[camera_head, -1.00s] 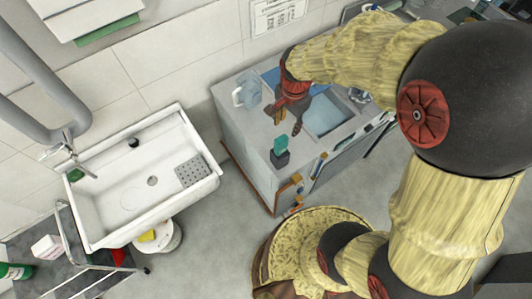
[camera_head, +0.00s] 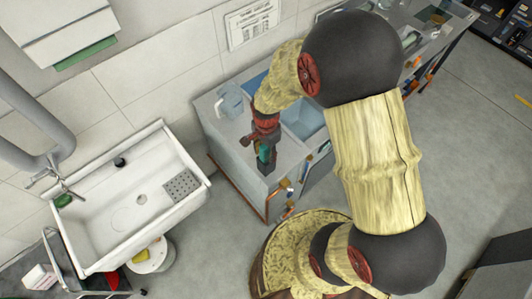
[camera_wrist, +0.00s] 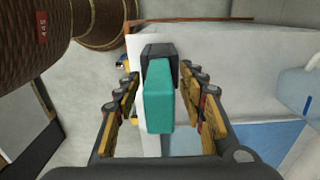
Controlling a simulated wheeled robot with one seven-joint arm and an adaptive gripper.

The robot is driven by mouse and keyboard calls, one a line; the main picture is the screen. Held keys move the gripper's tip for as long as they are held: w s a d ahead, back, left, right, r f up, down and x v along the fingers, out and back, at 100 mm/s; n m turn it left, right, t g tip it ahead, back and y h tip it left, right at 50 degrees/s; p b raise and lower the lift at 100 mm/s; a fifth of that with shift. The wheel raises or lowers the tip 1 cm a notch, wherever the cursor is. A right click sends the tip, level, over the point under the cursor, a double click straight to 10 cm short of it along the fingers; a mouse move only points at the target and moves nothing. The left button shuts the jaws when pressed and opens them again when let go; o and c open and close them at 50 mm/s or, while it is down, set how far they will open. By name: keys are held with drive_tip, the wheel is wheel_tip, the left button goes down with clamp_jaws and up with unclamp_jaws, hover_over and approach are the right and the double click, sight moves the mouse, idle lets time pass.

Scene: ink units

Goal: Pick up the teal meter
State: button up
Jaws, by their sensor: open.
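The teal meter (camera_wrist: 158,98) is a teal block with a dark grey end, near the front corner of the grey counter (camera_head: 228,140). In the wrist view it lies between the two open fingers of my gripper (camera_wrist: 160,100), with a visible gap on both sides. In the head view my gripper (camera_head: 265,152) is right at the meter and partly hides it; a bit of teal (camera_head: 264,153) shows between the fingers. Nothing is gripped.
A clear light-blue jug (camera_head: 229,103) stands on the counter behind my gripper, near the wall. A blue basin (camera_head: 302,120) is set into the counter to the right. A white sink (camera_head: 100,228) stands to the left, across a floor gap.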

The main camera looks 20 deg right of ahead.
drive_tip(key=shift+c, duration=1.4)
drive_tip(key=c, duration=0.7)
clamp_jaws()
